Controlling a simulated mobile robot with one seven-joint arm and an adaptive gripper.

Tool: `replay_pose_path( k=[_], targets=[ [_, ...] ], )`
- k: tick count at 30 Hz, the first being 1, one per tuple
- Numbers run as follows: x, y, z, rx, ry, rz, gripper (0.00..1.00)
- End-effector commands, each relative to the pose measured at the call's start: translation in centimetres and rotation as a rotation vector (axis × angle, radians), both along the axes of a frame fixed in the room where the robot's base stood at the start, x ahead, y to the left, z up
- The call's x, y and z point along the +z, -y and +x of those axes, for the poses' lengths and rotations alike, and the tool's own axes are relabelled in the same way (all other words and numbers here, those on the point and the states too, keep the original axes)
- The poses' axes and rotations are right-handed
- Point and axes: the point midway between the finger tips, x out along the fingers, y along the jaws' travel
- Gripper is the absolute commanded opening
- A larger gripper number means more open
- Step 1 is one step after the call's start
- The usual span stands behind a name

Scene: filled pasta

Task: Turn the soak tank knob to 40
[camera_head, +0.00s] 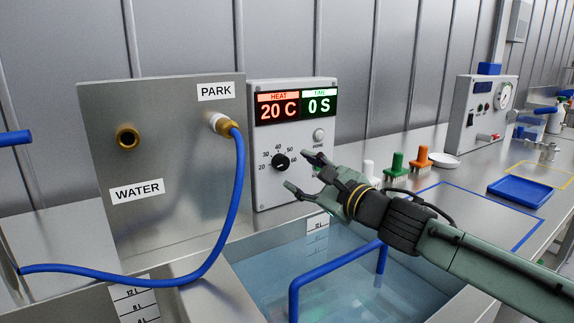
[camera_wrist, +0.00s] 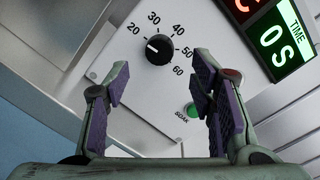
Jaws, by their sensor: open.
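The black soak tank knob (camera_head: 281,161) sits on the white control panel (camera_head: 262,195), ringed by marks from 20 to 60. Its white pointer line is near the 20 mark in the wrist view, where the knob (camera_wrist: 159,49) shows ahead of the jaws. The panel's display (camera_head: 294,106) reads 20 C under HEAT and 0 S under TIME. My gripper (camera_head: 303,172) is open and empty, to the right of the knob in the head view. In the wrist view, its two fingers (camera_wrist: 160,88) stand apart below the knob, not touching it.
A green-lit SOAK button (camera_wrist: 192,111) lies between the fingers in the wrist view. The water tank (camera_head: 330,265) with a blue rail (camera_head: 335,263) lies below. A blue hose (camera_head: 236,190) hangs at left. Brushes (camera_head: 395,165) and a blue tray (camera_head: 520,192) are at right.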

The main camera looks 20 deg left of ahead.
Motion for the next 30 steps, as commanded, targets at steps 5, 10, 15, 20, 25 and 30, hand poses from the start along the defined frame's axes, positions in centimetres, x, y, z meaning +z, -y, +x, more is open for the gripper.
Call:
replay_pose_path(
  k=[5, 10, 15, 20, 25, 30],
  targets=[
    [0.0, -2.8, 1.7, 0.004, -0.002, 0.002, 0.5],
    [0.0, -4.3, 2.9, 0.001, 0.0, 0.001, 0.5],
    [0.0, -4.8, 3.2, 0.001, 0.0, -0.001, 0.5],
    [-0.1, -4.8, 3.2, -0.001, 0.0, -0.001, 0.5],
    [0.0, -4.8, 3.2, -0.001, 0.0, -0.001, 0.42],
    [0.0, -4.8, 3.2, -0.001, 0.0, -0.001, 0.31]
  ],
)
